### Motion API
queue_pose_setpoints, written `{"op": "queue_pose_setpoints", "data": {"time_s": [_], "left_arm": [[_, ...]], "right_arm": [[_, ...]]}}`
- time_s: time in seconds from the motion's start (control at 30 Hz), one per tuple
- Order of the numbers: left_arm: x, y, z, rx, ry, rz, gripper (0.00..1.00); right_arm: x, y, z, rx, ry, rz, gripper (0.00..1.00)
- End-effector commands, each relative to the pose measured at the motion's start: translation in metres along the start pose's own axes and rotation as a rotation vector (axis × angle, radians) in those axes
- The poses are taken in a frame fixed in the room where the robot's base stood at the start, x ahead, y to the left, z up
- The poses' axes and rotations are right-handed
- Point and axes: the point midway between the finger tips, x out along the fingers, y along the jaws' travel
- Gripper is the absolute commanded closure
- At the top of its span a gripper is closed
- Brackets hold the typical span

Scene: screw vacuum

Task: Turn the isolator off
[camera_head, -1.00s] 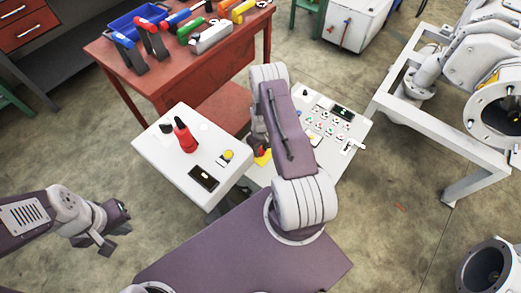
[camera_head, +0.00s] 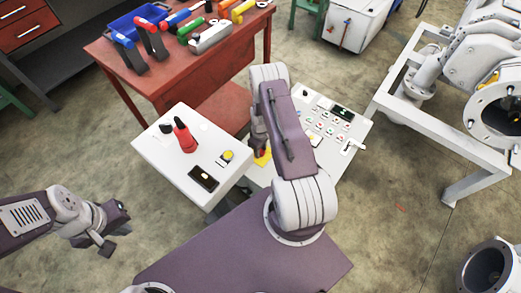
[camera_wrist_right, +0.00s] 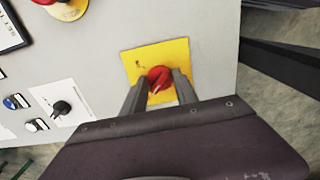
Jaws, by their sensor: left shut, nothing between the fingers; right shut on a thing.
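The isolator is a red knob (camera_wrist_right: 160,77) with a pale mark, on a yellow plate (camera_wrist_right: 178,50) on the light grey panel in the right wrist view. The yellow plate also shows in the head view (camera_head: 262,159), partly hidden by my right arm. My right gripper (camera_wrist_right: 161,87) is shut on the red knob, one finger on each side of it. My left gripper (camera_head: 114,232) is shut and empty, over the floor at the lower left, well away from the panel.
The panel (camera_head: 335,151) carries several buttons and a display. A white box (camera_head: 160,151) with a red switch stands to its left. A red workbench (camera_head: 128,68) with tools is behind. A white metal frame (camera_head: 460,167) stands at the right.

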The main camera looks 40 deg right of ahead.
Motion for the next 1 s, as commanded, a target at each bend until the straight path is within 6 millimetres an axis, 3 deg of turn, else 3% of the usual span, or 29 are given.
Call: {"op": "queue_pose_setpoints", "data": {"time_s": [0.03,0.07,0.1,0.13,0.47,0.8,1.0], "left_arm": [[0.000,0.000,0.000,0.000,0.000,0.000,1.00],[0.000,0.000,0.000,0.000,0.000,0.000,1.00],[0.000,0.000,0.000,0.000,0.000,0.000,1.00],[0.000,0.000,0.000,0.000,0.000,0.000,1.00],[-0.002,0.000,0.000,0.000,0.000,0.000,1.00],[-0.020,0.000,-0.002,0.000,0.000,0.000,1.00],[-0.022,0.000,-0.002,0.000,0.000,0.000,1.00]], "right_arm": [[-0.001,0.001,-0.001,-0.003,0.002,0.002,1.00],[-0.001,0.001,-0.001,-0.003,0.002,0.002,0.57],[-0.001,0.001,-0.001,-0.003,0.002,0.002,0.45],[-0.001,0.001,-0.001,-0.002,0.002,0.002,0.43],[-0.006,0.001,-0.001,-0.001,0.001,0.001,0.43],[-0.076,0.001,-0.001,-0.001,0.003,0.003,0.43],[-0.091,0.000,-0.001,-0.001,0.001,0.001,0.43]]}}
